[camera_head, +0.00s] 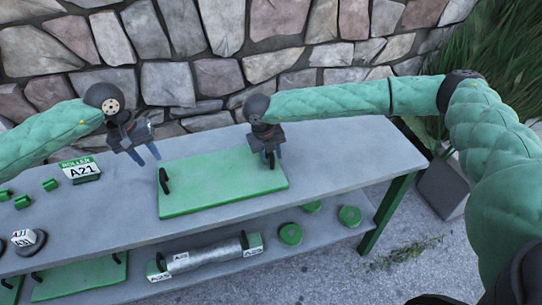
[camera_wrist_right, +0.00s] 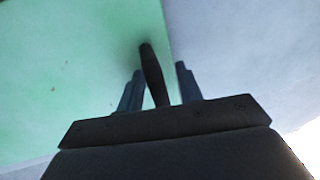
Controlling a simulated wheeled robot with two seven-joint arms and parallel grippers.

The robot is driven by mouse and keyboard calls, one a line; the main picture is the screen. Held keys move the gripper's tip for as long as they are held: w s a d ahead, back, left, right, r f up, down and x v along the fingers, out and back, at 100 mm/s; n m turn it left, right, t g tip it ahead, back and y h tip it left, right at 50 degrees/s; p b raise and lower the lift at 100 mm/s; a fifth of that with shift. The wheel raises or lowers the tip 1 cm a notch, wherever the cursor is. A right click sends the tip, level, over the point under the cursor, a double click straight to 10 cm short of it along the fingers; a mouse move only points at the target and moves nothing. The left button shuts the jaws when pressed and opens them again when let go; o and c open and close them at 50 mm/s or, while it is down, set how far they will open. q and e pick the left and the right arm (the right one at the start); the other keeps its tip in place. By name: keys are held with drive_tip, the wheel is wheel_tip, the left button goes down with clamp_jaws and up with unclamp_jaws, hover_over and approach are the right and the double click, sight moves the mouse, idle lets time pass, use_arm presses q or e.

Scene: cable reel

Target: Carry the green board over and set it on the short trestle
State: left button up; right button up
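The green board (camera_head: 215,190) lies flat on the grey table's upper top, with a black handle (camera_head: 164,181) near its left edge and another black handle (camera_wrist_right: 152,75) near its right edge. My right gripper (camera_head: 269,160) is down at the right handle. In the right wrist view its two fingers (camera_wrist_right: 157,85) stand apart on either side of that handle, with gaps showing, so it is open around it. My left gripper (camera_head: 147,158) is open and empty, above the table just left of the board and apart from the left handle. I cannot make out a trestle in either view.
A "ROLLER A21" sign (camera_head: 80,170) and small green blocks (camera_head: 50,184) are on the left of the table (camera_head: 350,150). The lower shelf holds a silver roller (camera_head: 205,257) and green discs (camera_head: 290,233). A stone wall (camera_head: 300,40) stands behind; the tabletop's right end is clear.

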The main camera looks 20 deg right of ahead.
drive_tip(key=shift+r, duration=0.1)
use_arm(q)
drive_tip(key=r, duration=0.2)
drive_tip(key=shift+a+r, duration=0.25)
drive_tip(key=shift+r, duration=0.15)
use_arm(e)
wheel_tip(320, 180, up, 12)
drive_tip(key=a, duration=0.2)
drive_tip(key=shift+a+f, duration=0.2)
drive_tip(key=shift+f, duration=0.05)
idle(0.5)
